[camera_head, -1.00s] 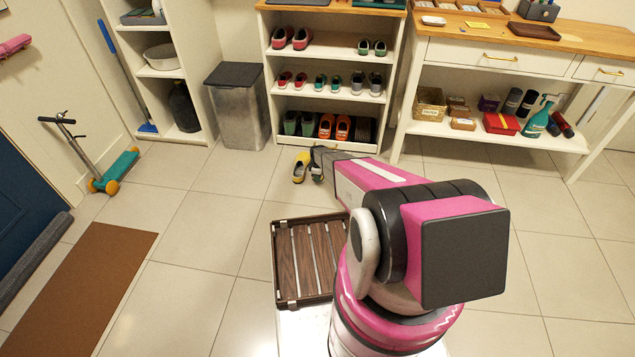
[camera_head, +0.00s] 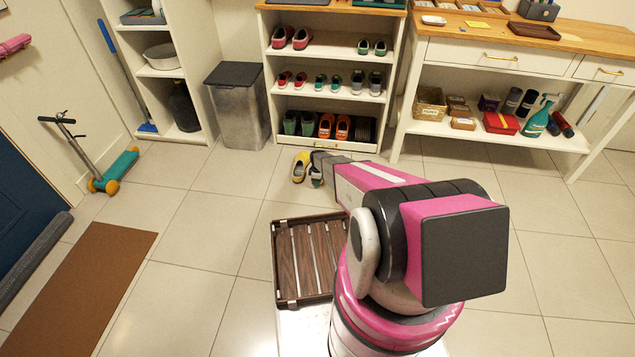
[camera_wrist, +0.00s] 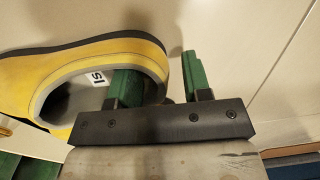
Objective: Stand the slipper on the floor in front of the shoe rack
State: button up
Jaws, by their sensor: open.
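The yellow slipper (camera_head: 299,168) with a grey lining is on the floor tiles in front of the white shoe rack (camera_head: 325,147). In the wrist view the slipper (camera_wrist: 95,50) has its foot opening facing the camera and its dark sole edge along the far side. My gripper (camera_wrist: 157,72) is open, with green fingers. One finger reaches into the foot opening and the other is outside the slipper, so the end wall lies between them. Whether either finger touches it I cannot tell. In the head view my gripper (camera_head: 316,172) is small and partly hidden by my arm.
The rack holds several pairs of shoes, with orange shoes (camera_head: 335,127) on its bottom shelf. A grey bin (camera_head: 237,110) stands left of the rack and a wooden bench (camera_head: 500,57) right of it. Floor tiles left of the slipper are clear.

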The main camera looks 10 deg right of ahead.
notch_tip(320, 180, up, 12)
jog(key=s+r+m, duration=1.4)
jog(key=s+r, duration=2.3)
jog(key=r, duration=0.4)
jog(key=shift+s, duration=0.15)
